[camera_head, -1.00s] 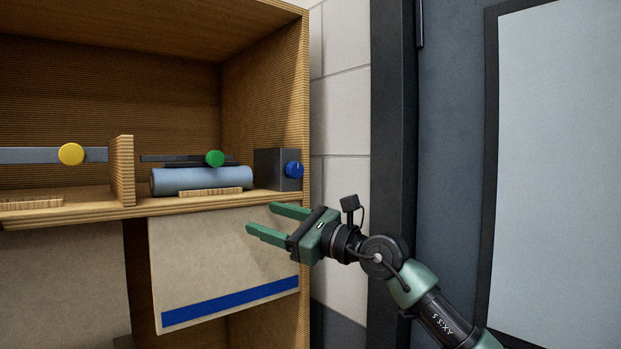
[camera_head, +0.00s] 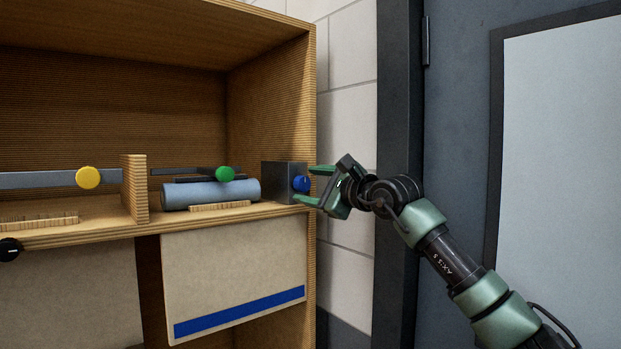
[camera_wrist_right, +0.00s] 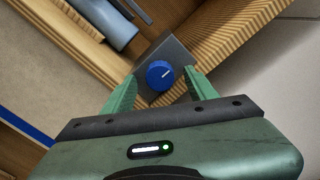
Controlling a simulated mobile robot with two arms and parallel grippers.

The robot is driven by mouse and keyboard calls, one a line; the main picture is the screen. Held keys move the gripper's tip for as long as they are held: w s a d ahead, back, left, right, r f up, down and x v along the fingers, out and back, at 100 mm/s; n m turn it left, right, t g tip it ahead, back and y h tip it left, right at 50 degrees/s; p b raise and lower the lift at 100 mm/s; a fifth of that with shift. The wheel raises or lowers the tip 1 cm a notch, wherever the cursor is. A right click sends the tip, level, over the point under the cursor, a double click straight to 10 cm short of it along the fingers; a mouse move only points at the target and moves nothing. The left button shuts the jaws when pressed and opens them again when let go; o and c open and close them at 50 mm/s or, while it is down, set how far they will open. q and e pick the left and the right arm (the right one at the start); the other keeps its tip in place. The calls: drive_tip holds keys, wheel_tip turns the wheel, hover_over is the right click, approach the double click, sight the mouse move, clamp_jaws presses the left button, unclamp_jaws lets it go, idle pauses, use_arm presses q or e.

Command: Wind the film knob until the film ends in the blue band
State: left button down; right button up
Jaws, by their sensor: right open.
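The blue film knob (camera_head: 301,184) sits on the right end of a dark grey box (camera_head: 279,180) on the shelf. The film roll (camera_head: 211,194) is a light blue cylinder lying left of the box. Below hangs a beige panel (camera_head: 232,262) with the blue band (camera_head: 240,311) along its lower edge. I cannot make out a film end on it. My right gripper (camera_head: 314,184) is open, with its fingertips at the knob. In the right wrist view the knob (camera_wrist_right: 160,75) shows a pale pointer line and lies between the two green fingers. My left gripper is out of view.
A green knob (camera_head: 225,174) on a dark bar is above the roll. A yellow knob (camera_head: 88,178) on a grey bar is left of the wooden divider (camera_head: 135,189). The cabinet's right side wall stands close behind the box. A dark door frame is at the right.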

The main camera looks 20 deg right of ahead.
drive_tip(key=shift+w, duration=0.15)
clamp_jaws()
drive_tip(key=shift+f, duration=0.1)
